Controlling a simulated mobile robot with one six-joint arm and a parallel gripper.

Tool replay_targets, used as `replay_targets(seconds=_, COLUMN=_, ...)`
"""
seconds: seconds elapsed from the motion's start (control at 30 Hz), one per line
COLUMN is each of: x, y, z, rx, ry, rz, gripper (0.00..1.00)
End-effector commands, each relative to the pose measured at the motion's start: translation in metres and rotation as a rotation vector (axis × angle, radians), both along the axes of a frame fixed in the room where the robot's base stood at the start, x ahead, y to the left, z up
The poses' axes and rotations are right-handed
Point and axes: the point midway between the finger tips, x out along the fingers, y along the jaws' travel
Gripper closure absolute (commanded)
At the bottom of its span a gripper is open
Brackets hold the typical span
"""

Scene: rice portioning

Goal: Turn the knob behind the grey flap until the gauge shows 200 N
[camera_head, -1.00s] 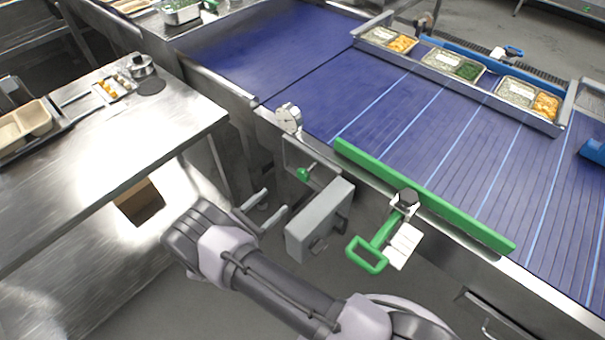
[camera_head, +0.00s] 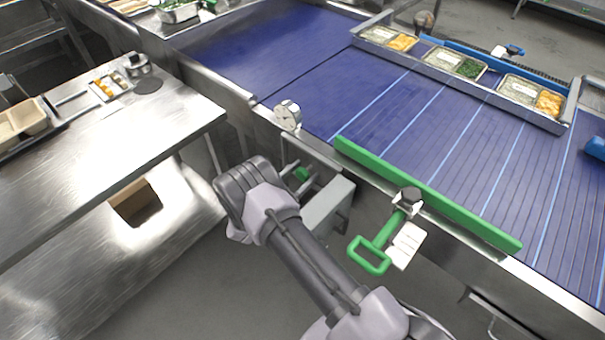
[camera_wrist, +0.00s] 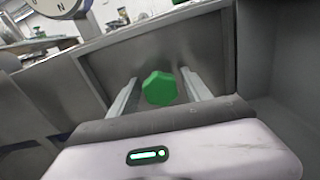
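The green knob (camera_head: 301,174) sits in a recess of the conveyor's side; in the wrist view the faceted knob (camera_wrist: 159,88) stands between my two fingers. My gripper (camera_wrist: 160,78) is open, with one finger on each side of the knob and a visible gap to each. In the head view my gripper (camera_head: 304,181) reaches into the recess. The grey flap (camera_head: 328,206) stands swung out, partly hidden by my arm. The round white gauge (camera_head: 288,114) is above the recess; its lower edge (camera_wrist: 56,6) shows an "N" in the wrist view. Its reading is not legible.
A green handle (camera_head: 370,256) with a white tag (camera_head: 405,246) hangs right of the flap. A green rail (camera_head: 430,195) edges the blue conveyor (camera_head: 300,60). A steel table (camera_head: 80,190) stands at the left, with open floor between.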

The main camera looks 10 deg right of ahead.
Motion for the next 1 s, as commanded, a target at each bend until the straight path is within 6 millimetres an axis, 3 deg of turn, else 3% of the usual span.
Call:
replay_targets(seconds=0.03, x=-0.0001, y=0.0001, z=-0.0001, rx=0.0, ry=0.0, rz=0.0, gripper=0.55)
replay_targets(seconds=0.27, x=-0.0002, y=0.0002, z=-0.0002, rx=0.0, ry=0.0, rz=0.0, gripper=0.98)
replay_targets(seconds=0.67, x=-0.0001, y=0.0005, z=-0.002, rx=-0.062, ry=0.085, rz=0.0, gripper=0.98)
replay_targets(seconds=1.0, x=0.0009, y=0.0013, z=-0.0027, rx=-0.235, ry=0.325, rz=0.0, gripper=0.98)
